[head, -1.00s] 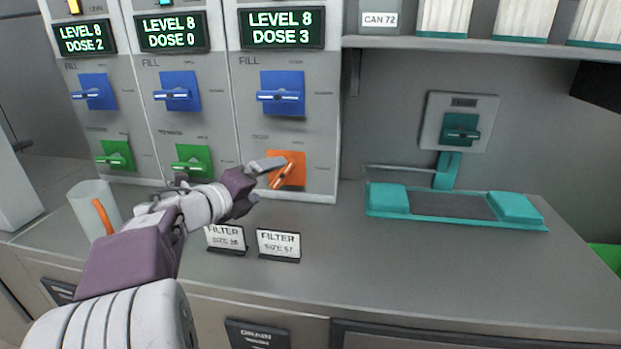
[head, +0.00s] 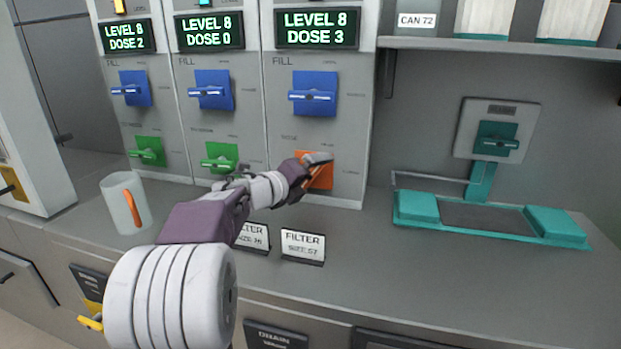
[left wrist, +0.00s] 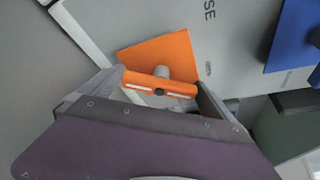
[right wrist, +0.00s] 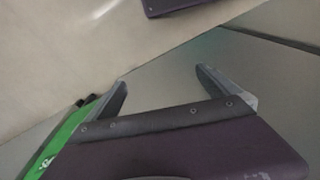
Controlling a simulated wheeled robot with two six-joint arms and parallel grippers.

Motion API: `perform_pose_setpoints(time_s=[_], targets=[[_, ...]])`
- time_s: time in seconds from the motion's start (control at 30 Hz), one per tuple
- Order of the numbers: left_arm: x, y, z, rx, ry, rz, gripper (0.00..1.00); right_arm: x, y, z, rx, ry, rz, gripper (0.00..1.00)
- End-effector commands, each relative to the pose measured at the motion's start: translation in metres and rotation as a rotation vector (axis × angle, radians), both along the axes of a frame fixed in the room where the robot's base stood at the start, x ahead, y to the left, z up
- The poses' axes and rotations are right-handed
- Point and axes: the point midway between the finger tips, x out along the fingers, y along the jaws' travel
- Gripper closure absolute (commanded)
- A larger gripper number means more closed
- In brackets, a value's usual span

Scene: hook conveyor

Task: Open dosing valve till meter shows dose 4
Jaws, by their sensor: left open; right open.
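The orange dosing valve (head: 322,181) is at the bottom of the third panel, below a blue fill valve (head: 313,95). The meter (head: 317,29) above them reads LEVEL 8, DOSE 3. My left gripper (head: 316,162) is at the orange valve and partly hides its handle in the head view. In the left wrist view, the orange handle (left wrist: 160,86) lies crosswise between the open fingers; I cannot tell whether they touch it. My right gripper (right wrist: 160,77) is open and empty in the right wrist view.
Two neighbouring panels have green valves (head: 220,158) and meters (head: 209,31) reading DOSE 0 and DOSE 2. A mug (head: 120,203) with an orange handle and filter signs (head: 303,246) stand on the counter. A teal scale-like stand (head: 416,207) is at right.

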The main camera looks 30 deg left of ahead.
Motion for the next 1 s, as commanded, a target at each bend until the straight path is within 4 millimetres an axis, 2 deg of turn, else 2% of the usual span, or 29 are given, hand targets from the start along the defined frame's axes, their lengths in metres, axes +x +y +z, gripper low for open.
perform_pose_setpoints(time_s=[0.03, 0.07, 0.2, 0.23, 0.57, 1.0], targets=[[0.000, 0.000, 0.000, 0.000, 0.000, 0.000, 0.00, 0.000, 0.000, 0.000, 0.000, 0.000, 0.000, 0.00], [0.000, 0.000, 0.000, 0.000, 0.000, 0.000, 0.06, 0.000, 0.000, 0.000, 0.000, 0.000, 0.000, 0.00], [0.000, 0.000, 0.000, 0.000, 0.000, 0.000, 0.44, 0.000, 0.000, 0.000, 0.000, 0.000, 0.000, 0.00], [0.000, 0.000, 0.000, 0.000, 0.000, 0.000, 0.50, 0.000, 0.000, 0.000, 0.000, 0.000, 0.000, 0.00], [-0.001, 0.000, 0.002, 0.059, 0.015, -0.001, 0.50, 0.000, 0.000, 0.005, 0.000, 0.000, 0.000, 0.00], [-0.001, -0.001, 0.002, 0.406, 0.099, -0.003, 0.49, 0.000, 0.000, 0.025, 0.000, 0.000, 0.000, 0.00]])
